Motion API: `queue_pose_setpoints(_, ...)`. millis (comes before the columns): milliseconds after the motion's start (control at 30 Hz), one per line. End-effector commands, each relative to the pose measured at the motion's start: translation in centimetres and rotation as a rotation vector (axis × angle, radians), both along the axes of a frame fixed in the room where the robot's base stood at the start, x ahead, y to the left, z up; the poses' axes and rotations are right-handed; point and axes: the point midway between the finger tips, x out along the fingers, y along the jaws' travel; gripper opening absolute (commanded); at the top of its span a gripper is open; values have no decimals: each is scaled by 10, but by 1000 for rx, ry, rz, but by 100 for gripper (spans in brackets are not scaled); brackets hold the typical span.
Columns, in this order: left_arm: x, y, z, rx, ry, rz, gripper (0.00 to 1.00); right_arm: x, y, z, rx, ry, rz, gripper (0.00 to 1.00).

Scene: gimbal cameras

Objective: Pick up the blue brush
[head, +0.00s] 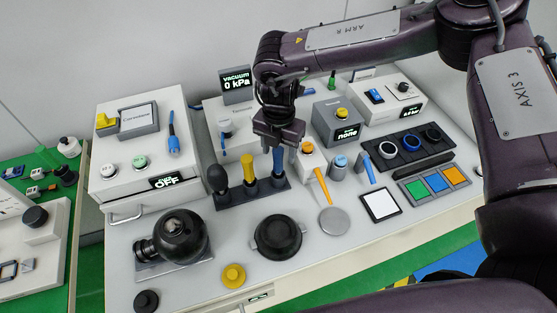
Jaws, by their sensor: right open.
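The blue brush (277,163) stands upright in a dark rack (245,194), at the right end of a row. A yellow-handled tool (250,168) and a black bulb-shaped tool (217,178) stand beside it. My right gripper (280,140) is open and points down over the blue brush. Its fingers hide the brush's top, so I cannot tell whether they touch it or surround it. My left gripper is out of view.
A black round dish (278,237) and a black sphere on a mount (180,236) stand in front of the rack. Instrument boxes (337,118) line the back.

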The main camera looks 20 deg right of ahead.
Motion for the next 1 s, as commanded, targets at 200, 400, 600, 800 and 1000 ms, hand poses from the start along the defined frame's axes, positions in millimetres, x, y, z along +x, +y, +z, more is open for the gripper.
queue_pose_setpoints(200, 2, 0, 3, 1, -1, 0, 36, 0, 0, -13, -1, -1, 0, 54)
queue_pose_setpoints(400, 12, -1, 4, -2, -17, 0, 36, 0, 0, -13, 0, -1, 0, 47)
queue_pose_setpoints(600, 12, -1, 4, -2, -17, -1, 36, 0, 0, -12, 0, -1, 0, 21)
queue_pose_setpoints(800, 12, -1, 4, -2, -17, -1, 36, 0, 0, -12, 0, -1, 0, 5)
queue_pose_setpoints(1000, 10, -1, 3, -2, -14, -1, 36, 0, 0, -11, 1, -2, 0, 5)
